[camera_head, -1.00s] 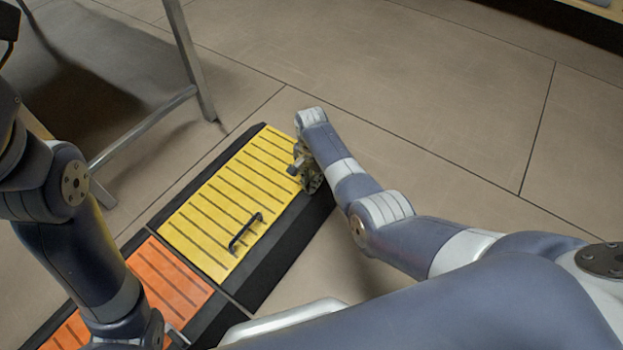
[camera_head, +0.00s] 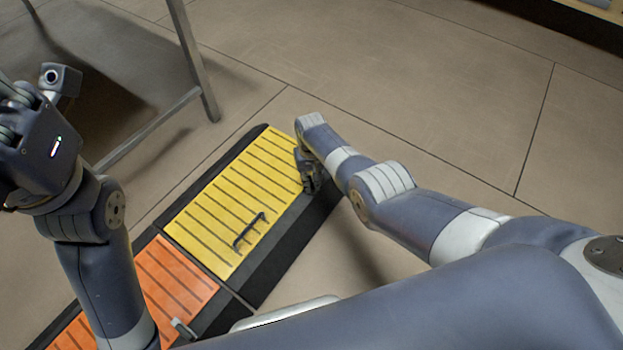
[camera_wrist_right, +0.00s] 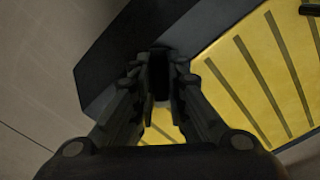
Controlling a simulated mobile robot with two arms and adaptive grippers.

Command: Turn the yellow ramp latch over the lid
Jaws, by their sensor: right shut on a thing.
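The yellow ramp lid (camera_head: 225,185) lies flat in a black ramp housing on the floor, with a dark handle (camera_head: 248,232) near its lower end. My right gripper (camera_head: 311,183) is low at the lid's right edge near the far end. In the right wrist view, my right gripper (camera_wrist_right: 160,88) is shut on a small dark piece between its fingertips, at the border of the yellow lid (camera_wrist_right: 255,75) and the black housing. This piece is the yellow ramp latch, mostly hidden by the fingers. My left arm is raised at the left; its fingertips do not show.
An orange lid (camera_head: 170,275) adjoins the yellow one at the lower left, with a small grey latch (camera_head: 183,329) at its edge. A metal table leg (camera_head: 195,60) stands at the upper left. The floor right of the ramp is open.

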